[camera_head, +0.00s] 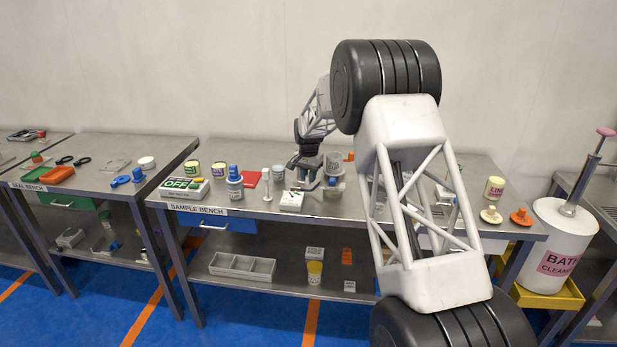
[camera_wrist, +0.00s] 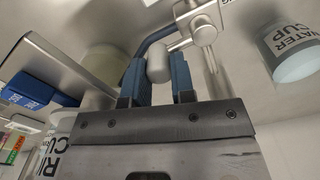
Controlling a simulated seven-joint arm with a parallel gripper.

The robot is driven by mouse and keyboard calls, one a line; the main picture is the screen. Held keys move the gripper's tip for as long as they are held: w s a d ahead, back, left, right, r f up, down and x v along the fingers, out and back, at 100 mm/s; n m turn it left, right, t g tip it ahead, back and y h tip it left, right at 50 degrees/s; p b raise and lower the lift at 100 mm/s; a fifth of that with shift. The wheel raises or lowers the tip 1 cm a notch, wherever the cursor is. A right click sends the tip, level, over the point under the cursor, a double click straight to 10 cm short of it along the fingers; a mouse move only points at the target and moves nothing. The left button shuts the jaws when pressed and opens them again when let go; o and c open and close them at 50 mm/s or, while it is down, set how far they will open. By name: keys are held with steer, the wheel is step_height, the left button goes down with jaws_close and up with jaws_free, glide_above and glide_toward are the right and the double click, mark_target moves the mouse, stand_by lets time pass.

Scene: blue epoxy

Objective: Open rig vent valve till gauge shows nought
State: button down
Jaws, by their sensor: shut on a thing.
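My gripper (camera_head: 306,180) is over the sample bench (camera_head: 254,208), beside a small white box (camera_head: 291,201) with dark marks on its front. In the wrist view my gripper (camera_wrist: 157,78) has its blue fingers on both sides of a rounded pale grey knob (camera_wrist: 159,62) and is shut on it. The knob sits on a short bar joined to a metal fitting (camera_wrist: 204,32) with a thin stem; it looks like the valve handle. I cannot make out a gauge face or needle in either view. My arm hides part of the bench.
A water cup (camera_wrist: 291,48) is close on the right in the wrist view; another labelled cup (camera_wrist: 58,150) is lower left. On the bench, a blue-capped bottle (camera_head: 235,185), a white post (camera_head: 266,184) and an OFF sign box (camera_head: 184,187) stand left of my gripper.

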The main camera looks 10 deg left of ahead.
steer(key=n, duration=0.1)
steer(key=w+n, duration=0.1)
steer(key=n, duration=0.1)
steer(key=w+a+n, duration=0.1)
steer(key=n, duration=0.2)
steer(key=w+a+n, duration=0.1)
steer(key=n, duration=0.3)
steer(key=shift+w+a, duration=0.15)
steer(key=shift+w, duration=0.1)
stand_by(0.4)
steer(key=c, duration=1.2)
jaws_free()
steer(key=shift+c, duration=0.2)
steer(key=shift+r, duration=0.1)
step_height(320, 180, up, 8)
